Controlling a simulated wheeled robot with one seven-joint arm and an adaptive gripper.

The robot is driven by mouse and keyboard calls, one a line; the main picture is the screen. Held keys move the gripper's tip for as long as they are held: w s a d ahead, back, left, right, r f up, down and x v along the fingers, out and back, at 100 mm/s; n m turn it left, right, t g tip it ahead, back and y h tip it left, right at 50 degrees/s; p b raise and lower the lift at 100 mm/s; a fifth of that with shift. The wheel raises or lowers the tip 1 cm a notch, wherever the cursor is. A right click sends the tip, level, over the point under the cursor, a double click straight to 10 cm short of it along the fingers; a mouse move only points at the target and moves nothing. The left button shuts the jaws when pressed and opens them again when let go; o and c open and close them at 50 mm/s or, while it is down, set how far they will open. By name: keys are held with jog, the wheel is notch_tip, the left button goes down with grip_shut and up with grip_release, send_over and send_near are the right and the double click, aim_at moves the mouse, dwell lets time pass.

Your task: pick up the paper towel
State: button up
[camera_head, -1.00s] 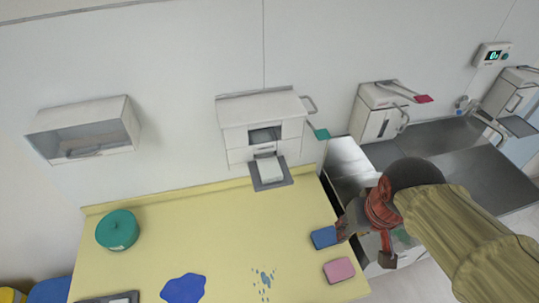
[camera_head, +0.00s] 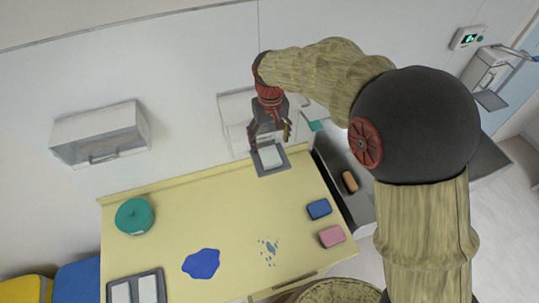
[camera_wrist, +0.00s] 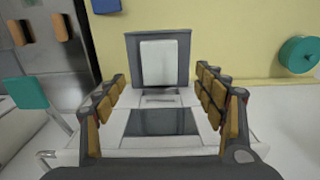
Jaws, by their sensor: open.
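The paper towel (camera_head: 270,157) is a white folded sheet on a small grey tray (camera_head: 263,172) below the white wall dispenser (camera_head: 236,109). In the wrist view the paper towel (camera_wrist: 158,62) lies on the grey tray (camera_wrist: 130,45), straight ahead between my fingers. My gripper (camera_head: 270,138) is open and empty in front of the dispenser, just above the paper towel in the picture. In the wrist view my gripper (camera_wrist: 160,82) has its fingers apart over the dispenser's body (camera_wrist: 160,122). The arm partly hides the dispenser in the head view.
The yellow counter (camera_head: 225,220) bears a green round container (camera_head: 134,216), a blue sponge (camera_head: 319,209), a pink sponge (camera_head: 332,236) and a blue puddle (camera_head: 201,264). A metal sink lies to the right, with a brown object (camera_head: 349,181). A wall box (camera_head: 100,135) hangs left.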

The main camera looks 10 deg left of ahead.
aim_at(270, 156)
notch_tip(270, 156, down, 8)
jog(key=shift+r+p, duration=0.2)
jog(key=shift+p, duration=0.6)
jog(key=shift+c, duration=0.2)
jog(key=c, duration=0.7)
jog(key=shift+c, duration=0.5)
